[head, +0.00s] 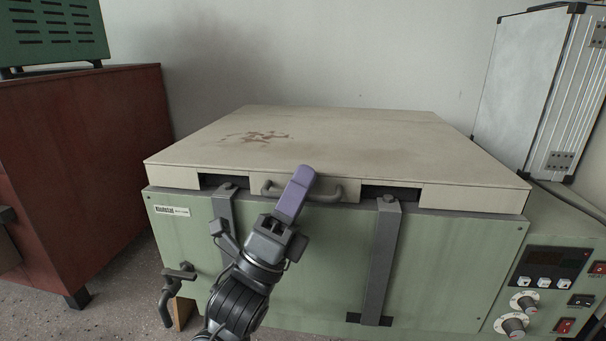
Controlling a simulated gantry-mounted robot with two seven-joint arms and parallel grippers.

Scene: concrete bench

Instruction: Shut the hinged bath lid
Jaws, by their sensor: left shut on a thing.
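The bath is a pale green box (330,265) with a broad cream lid (340,135) hinged on top. The lid lies flat or nearly flat over the bath; I cannot tell whether a thin gap remains under its front edge. A grey bar handle (331,193) sits at the middle of the lid's front edge. My left gripper (303,178) has purple fingers, which are closed at this handle and cover part of it. My right gripper is not in view.
Two grey upright brackets (382,262) stand on the bath's front, below dark notches. A control panel with knobs (514,325) is at the lower right. A metal-framed panel (530,95) stands behind right, a red-brown cabinet (90,160) at left, and a tap (178,285) at lower left.

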